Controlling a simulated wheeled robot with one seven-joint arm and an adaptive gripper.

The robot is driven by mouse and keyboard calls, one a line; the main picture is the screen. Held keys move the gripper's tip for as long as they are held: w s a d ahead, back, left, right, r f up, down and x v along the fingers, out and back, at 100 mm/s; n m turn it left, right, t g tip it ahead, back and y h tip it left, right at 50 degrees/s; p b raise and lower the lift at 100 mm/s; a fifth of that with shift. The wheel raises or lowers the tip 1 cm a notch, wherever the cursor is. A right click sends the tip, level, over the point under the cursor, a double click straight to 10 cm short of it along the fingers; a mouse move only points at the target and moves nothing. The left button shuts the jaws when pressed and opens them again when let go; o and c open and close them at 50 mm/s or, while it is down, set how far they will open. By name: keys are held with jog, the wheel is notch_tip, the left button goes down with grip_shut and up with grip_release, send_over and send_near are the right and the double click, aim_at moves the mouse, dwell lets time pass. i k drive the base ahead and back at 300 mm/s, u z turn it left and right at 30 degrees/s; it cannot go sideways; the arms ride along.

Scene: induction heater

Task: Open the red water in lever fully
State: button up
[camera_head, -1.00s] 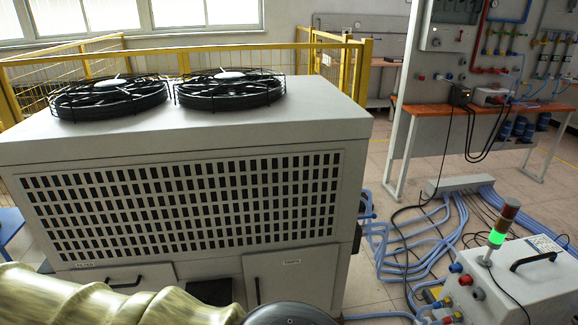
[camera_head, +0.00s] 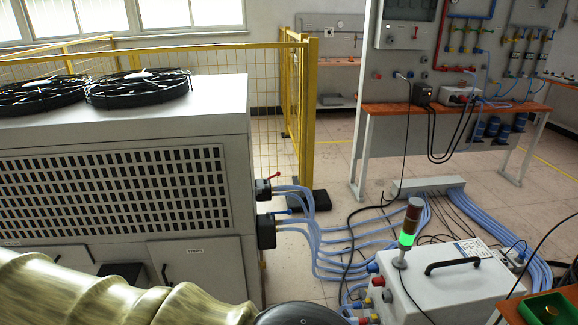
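A small red lever (camera_head: 275,177) sits on the upper valve block (camera_head: 262,190) on the right side of the large white cooling unit. A blue lever (camera_head: 283,212) sits on the lower valve block (camera_head: 266,232). Blue hoses (camera_head: 310,232) run from both blocks toward the floor. The red lever is too small to tell exactly how far it is turned. No label for water in is readable. My gripper is out of view; only parts of my arm show along the bottom edge.
The white cooling unit (camera_head: 215,115) fills the left side. A yellow fence (camera_head: 306,110) stands behind it. A white box (camera_head: 440,285) with a lit signal tower (camera_head: 408,225) stands at the lower right. Hoses and cables cross the floor. A wall panel with piping stands at the back right.

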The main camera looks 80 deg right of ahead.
aim_at(278, 173)
jog(key=k, duration=0.1)
jog(key=z, duration=2.5)
jog(key=i, duration=0.5)
jog(key=u, duration=0.25)
jog(key=k, duration=0.35)
jog(key=u, duration=0.35)
jog(key=i, duration=1.6)
jog(key=z, duration=0.6)
